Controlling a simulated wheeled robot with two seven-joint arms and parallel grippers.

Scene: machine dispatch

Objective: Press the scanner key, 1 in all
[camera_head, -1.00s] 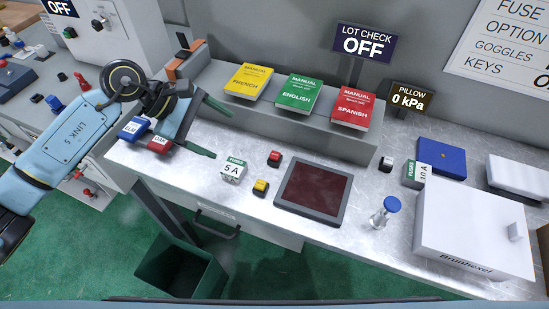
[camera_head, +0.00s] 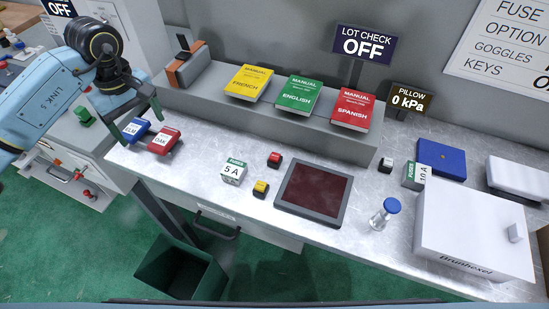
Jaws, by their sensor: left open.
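Three small keys stand on the metal bench: a red one (camera_head: 274,159), a yellow one (camera_head: 261,187) and a white one (camera_head: 386,164). None carries a label I can read, so I cannot tell which is the scanner key. The red and yellow keys are just left of a flat dark-red panel (camera_head: 314,193) in a grey frame. My left gripper (camera_head: 134,118) is open over the bench's left end, near the blue ELM block (camera_head: 134,130) and the red OAK block (camera_head: 163,141). It is well left of all three keys. My right gripper is not in view.
A white 5 A fuse box (camera_head: 234,171) stands left of the keys. Yellow, green and red manuals (camera_head: 298,95) lie on the raised shelf behind. A blue-capped jar (camera_head: 385,213) and a white Brunhexel case (camera_head: 474,230) stand to the right. A green bin (camera_head: 180,271) is below.

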